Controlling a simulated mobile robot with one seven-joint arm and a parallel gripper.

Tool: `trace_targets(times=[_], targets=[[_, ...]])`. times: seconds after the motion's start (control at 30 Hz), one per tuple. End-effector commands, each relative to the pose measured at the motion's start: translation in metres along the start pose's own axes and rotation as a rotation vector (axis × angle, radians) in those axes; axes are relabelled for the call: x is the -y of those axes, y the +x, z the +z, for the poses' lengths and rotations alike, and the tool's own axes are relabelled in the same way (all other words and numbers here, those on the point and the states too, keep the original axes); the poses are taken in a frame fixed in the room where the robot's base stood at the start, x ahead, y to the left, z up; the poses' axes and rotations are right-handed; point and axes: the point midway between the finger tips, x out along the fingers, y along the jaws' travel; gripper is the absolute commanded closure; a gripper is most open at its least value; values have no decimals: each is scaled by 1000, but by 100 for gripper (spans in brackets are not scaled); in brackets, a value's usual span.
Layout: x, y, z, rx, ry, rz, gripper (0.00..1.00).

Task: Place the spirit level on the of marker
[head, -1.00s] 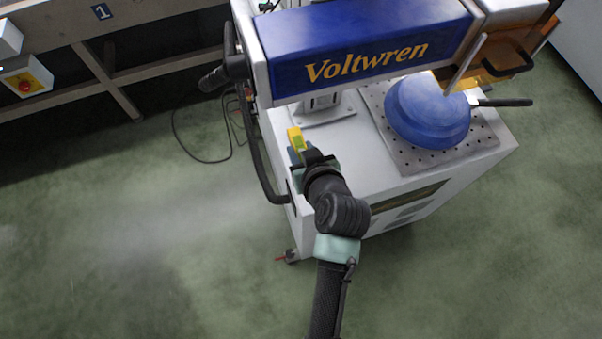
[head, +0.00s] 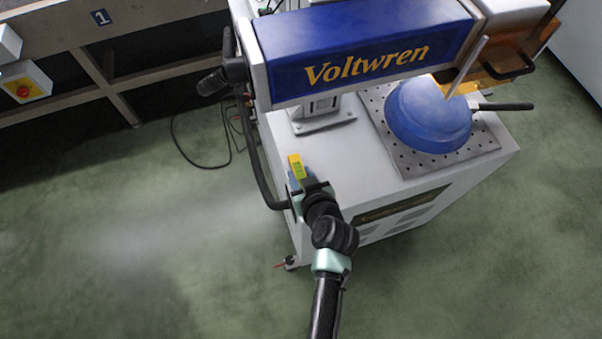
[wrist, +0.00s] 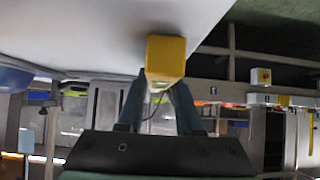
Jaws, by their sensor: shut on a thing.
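The yellow spirit level (head: 297,167) is held in my gripper (head: 302,183), at the left front part of the marker's white top. In the wrist view the level's yellow end (wrist: 166,58) sits between the fingertips of my gripper (wrist: 160,90), close to the white surface. I cannot tell whether the level touches the surface. The marker (head: 345,165) is a white cabinet with a blue "Voltwren" head (head: 360,45) above it. A blue upturned pan (head: 428,115) rests on its perforated plate.
The pan's black handle (head: 505,106) sticks out to the right. A black rail (head: 262,170) runs along the marker's left edge. A workbench (head: 60,40) stands at the upper left.

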Motion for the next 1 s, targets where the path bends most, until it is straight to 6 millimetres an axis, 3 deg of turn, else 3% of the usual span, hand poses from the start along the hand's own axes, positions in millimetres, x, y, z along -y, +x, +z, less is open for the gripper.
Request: trace_targets(times=[0.03, 0.07, 0.23, 0.67, 1.0], targets=[[0, 2, 2, 0, 0, 0, 100], [0, 2, 3, 1, 0, 0, 64], [0, 1, 2, 1, 0, 0, 36], [0, -7, 0, 2, 1, 0, 36], [0, -68, 0, 1, 1, 2, 36]])
